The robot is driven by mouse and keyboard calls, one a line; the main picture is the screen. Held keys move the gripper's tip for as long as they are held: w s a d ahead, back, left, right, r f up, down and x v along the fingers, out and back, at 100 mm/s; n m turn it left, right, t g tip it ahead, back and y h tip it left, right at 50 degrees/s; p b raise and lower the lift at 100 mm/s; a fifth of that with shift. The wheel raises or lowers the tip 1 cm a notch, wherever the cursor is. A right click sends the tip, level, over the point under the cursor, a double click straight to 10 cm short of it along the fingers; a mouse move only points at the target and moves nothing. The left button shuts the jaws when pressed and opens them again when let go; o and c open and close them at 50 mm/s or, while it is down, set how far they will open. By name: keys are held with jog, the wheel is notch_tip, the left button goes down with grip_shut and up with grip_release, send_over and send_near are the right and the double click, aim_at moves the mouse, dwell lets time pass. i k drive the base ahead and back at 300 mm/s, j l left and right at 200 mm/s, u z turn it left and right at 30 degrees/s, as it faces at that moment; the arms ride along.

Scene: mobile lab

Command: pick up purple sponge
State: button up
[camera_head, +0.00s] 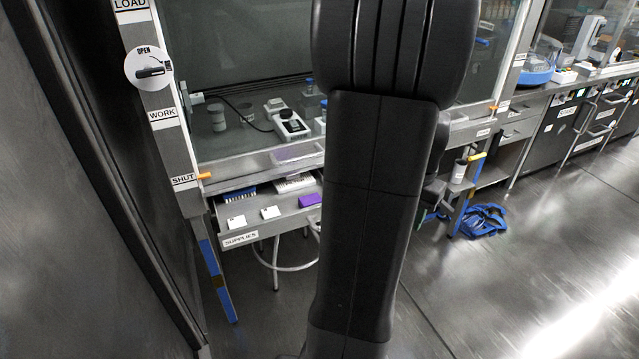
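The purple sponge (310,200) is a small bright block. It lies in the open supplies drawer (262,231), near the drawer's right part as far as it shows. My arm stands just to the right of it and hides the right end of the drawer. My gripper is not clearly visible; the arm covers the middle of the view.
Two white boxes (270,213) and a blue rack (239,195) share the drawer. Above is a fume hood (250,165) with a glass sash. A blue coiled bundle (483,220) lies on the floor at right. The floor (520,290) at lower right is clear.

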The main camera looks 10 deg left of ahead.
aim_at(313, 198)
jog(key=i+l+u, duration=0.1)
jog(key=i+l, duration=0.4)
jog(key=i+l+u, duration=0.1)
jog(key=i+l, duration=0.35)
jog(key=l, duration=0.2)
jog(key=u, duration=1.95)
jog(key=l, duration=0.05)
